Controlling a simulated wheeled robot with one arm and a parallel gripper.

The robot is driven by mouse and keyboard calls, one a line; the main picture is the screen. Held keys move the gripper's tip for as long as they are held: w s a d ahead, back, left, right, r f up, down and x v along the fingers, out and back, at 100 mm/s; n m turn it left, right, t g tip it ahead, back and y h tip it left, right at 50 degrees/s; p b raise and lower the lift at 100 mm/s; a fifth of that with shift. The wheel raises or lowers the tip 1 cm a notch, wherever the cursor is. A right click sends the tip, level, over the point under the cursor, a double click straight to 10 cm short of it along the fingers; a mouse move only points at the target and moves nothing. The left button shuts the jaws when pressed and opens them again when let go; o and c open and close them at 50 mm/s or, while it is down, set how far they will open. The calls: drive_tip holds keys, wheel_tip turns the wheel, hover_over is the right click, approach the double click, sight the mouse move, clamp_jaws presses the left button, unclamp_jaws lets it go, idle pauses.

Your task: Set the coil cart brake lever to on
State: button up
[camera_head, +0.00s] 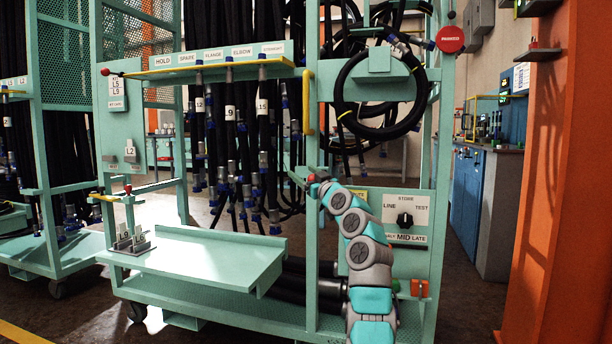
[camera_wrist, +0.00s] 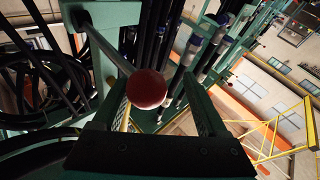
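A lever with a red ball knob (camera_head: 311,178) sticks out from the middle post of the green cart (camera_head: 312,240). My gripper (camera_head: 306,184) is at this knob, at the end of my raised arm. In the wrist view the red knob (camera_wrist: 147,89) is large and lies between the two fingers of my gripper (camera_wrist: 155,100), which stand apart. I cannot tell whether a finger touches it. The lever's rod runs away to the upper left. No on or off marking is readable at the lever. A red round sign (camera_head: 450,39) reading PARKED is at the cart's upper right.
A coiled black hose (camera_head: 381,132) hangs on the cart's upper right panel. Below it is a dial (camera_head: 404,219) marked LINE, STORE and TEST. Hanging hoses (camera_head: 262,140) fill the middle. An orange post (camera_head: 560,180) stands right.

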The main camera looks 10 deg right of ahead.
drive_tip(key=shift+d, duration=0.35)
drive_tip(key=shift+v, duration=0.9)
drive_tip(key=shift+b+v, duration=1.8)
drive_tip(key=shift+v, duration=1.1)
drive_tip(key=shift+s, duration=0.15)
